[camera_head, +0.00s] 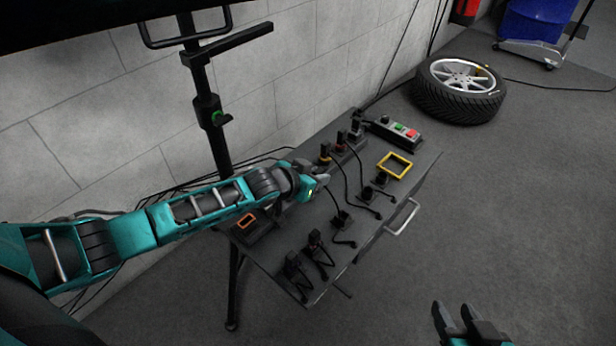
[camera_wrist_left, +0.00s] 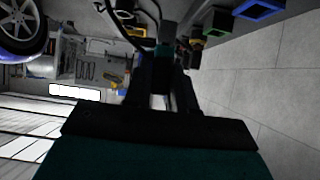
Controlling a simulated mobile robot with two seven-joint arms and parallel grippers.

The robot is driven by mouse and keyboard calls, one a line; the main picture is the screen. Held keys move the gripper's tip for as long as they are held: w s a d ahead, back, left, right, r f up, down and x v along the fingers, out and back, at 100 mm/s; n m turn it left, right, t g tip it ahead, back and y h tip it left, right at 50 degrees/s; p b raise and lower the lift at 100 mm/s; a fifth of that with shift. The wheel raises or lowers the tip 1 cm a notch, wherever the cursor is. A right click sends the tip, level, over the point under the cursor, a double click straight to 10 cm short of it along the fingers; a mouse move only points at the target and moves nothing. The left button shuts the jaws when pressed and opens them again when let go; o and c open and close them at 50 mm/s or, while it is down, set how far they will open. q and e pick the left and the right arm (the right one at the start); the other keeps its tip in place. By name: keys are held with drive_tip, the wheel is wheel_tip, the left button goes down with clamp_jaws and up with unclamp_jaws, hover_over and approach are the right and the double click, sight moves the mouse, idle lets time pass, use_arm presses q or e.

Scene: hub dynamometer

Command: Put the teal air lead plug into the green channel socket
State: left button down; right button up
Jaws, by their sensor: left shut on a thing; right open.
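My left gripper (camera_head: 318,170) is over the table, with its arm coming in from the left. In the left wrist view its fingers (camera_wrist_left: 163,75) are shut on a dark plug with a teal band, the teal air lead plug (camera_wrist_left: 164,48). A dark cable runs from near it. The green channel socket, a dark box with a green rim (camera_wrist_left: 215,33), is to the right of the plug in the wrist view, apart from it. In the head view I cannot make out this socket or the held plug. My right gripper (camera_head: 462,322) is open and empty, right of the table.
The table carries a yellow-framed socket (camera_head: 395,166), an orange-framed one (camera_head: 247,221) and a button box (camera_head: 396,131). Several black plugs with cables stand along it, including one at the front (camera_head: 292,263). A blue-rimmed socket (camera_wrist_left: 258,10) shows beside the green one. A black stand (camera_head: 210,115) rises behind.

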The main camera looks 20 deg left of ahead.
use_arm(q)
drive_tip(key=shift+w+d+b, duration=0.3)
drive_tip(key=shift+w+b, duration=0.1)
drive_tip(key=shift+w, duration=0.4)
drive_tip(key=shift+w+d+b, duration=0.25)
drive_tip(key=shift+w+b, duration=0.15)
drive_tip(key=shift+w, duration=0.35)
drive_tip(key=shift+w+d+b, duration=0.3)
drive_tip(key=shift+w+b, duration=0.1)
drive_tip(key=shift+w, duration=0.4)
drive_tip(key=shift+a, duration=0.1)
drive_tip(key=shift+w+a+f+b, duration=0.1)
drive_tip(key=shift+w+a+b, duration=0.4)
drive_tip(key=shift+a, duration=0.6)
drive_tip(key=shift+w+a+b, duration=0.3)
drive_tip(key=shift+a+b, duration=0.35)
drive_tip(key=shift+a, duration=0.45)
drive_tip(key=shift+w+a+f+b, duration=0.1)
drive_tip(key=shift+w+a+b, duration=0.4)
drive_tip(key=shift+a, duration=0.6)
drive_tip(key=shift+a+r+b, duration=0.2)
drive_tip(key=shift+a+b, duration=0.15)
drive_tip(key=shift+a, duration=0.05)
drive_tip(key=shift+f, duration=0.1)
drive_tip(key=shift+f, duration=0.4)
